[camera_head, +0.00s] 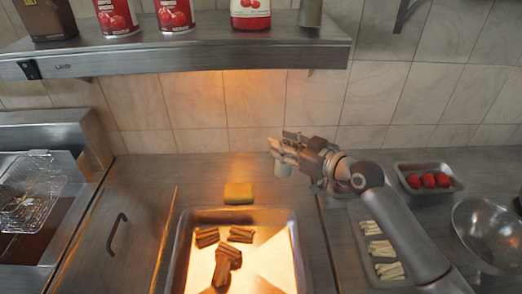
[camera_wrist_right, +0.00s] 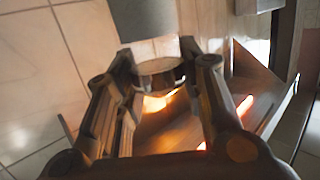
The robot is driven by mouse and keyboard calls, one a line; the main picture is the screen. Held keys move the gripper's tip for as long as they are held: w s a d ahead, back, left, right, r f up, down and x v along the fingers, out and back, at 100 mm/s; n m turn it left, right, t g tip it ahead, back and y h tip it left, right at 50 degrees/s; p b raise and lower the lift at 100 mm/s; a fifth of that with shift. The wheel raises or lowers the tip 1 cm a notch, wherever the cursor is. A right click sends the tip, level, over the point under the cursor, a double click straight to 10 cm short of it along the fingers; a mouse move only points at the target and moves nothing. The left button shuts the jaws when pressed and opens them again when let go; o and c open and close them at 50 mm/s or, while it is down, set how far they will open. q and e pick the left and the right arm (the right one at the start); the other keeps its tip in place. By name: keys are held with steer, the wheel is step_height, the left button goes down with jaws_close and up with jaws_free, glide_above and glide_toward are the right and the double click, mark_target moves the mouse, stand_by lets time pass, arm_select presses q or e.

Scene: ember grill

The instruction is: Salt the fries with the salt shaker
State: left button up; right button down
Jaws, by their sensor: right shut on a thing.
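My right gripper (camera_head: 284,156) is above the counter, up and right of the fries tray. It is shut on a small grey cylinder, the salt shaker (camera_head: 283,169). In the right wrist view the shaker's round end (camera_wrist_right: 160,68) shows between the two fingers (camera_wrist_right: 160,76). The fries are bundles of brown sticks, one at the left (camera_head: 206,238), one at the right (camera_head: 241,234) and a larger heap (camera_head: 226,265) nearer me. They lie in a metal tray (camera_head: 293,232) under warm light. The shaker is apart from the fries. My left gripper is out of view.
A metal shelf (camera_head: 180,52) with red cans overhangs the back. A yellow-green block (camera_head: 238,193) lies behind the tray. At right are a tray of pale sticks (camera_head: 357,222), a tray of red items (camera_head: 402,185) and a bowl (camera_head: 462,213). A wire basket (camera_head: 30,190) is at left.

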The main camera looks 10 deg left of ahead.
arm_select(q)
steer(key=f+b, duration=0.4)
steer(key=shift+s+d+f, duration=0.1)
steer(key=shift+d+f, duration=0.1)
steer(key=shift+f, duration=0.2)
arm_select(e)
steer(key=w+d+f+m+t+h, duration=0.1)
steer(key=w+d+f, duration=0.2)
steer(key=f, duration=0.6)
steer(key=shift+d+m+t, duration=0.3)
steer(key=shift+d+t, duration=0.05)
steer(key=shift+t, duration=0.05)
steer(key=shift+s, duration=0.1)
